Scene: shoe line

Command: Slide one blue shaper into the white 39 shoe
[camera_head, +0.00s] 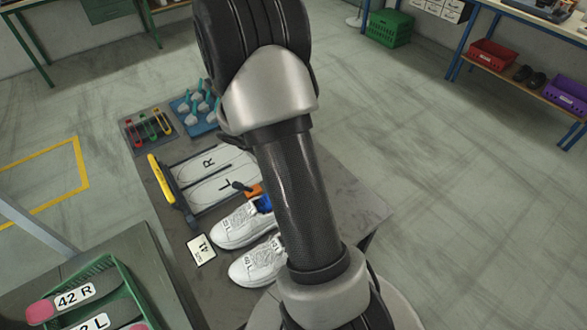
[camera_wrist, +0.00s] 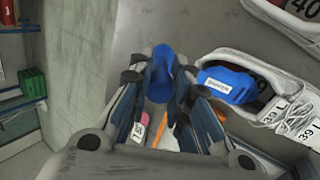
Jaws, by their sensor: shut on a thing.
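In the wrist view my gripper (camera_wrist: 166,78) is shut on a blue shaper (camera_wrist: 160,62), which sticks out past the fingertips. To its right a white shoe marked 39 L (camera_wrist: 268,68) lies apart from the held shaper. Another blue piece (camera_wrist: 228,84) with a white label sits in that shoe's opening. Part of a second white shoe (camera_wrist: 290,18) shows at the top right corner. In the head view two white shoes (camera_head: 238,229) (camera_head: 258,264) stand on the grey table, partly behind my arm, which hides my gripper.
A board with L and R outlines (camera_head: 217,183), a 41 card (camera_head: 201,250), a colored tool tray (camera_head: 148,128) and a blue rack (camera_head: 198,110) are on the table. An orange-ended tool (camera_head: 253,191) lies near the shoes. A green crate (camera_head: 112,270) stands at lower left.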

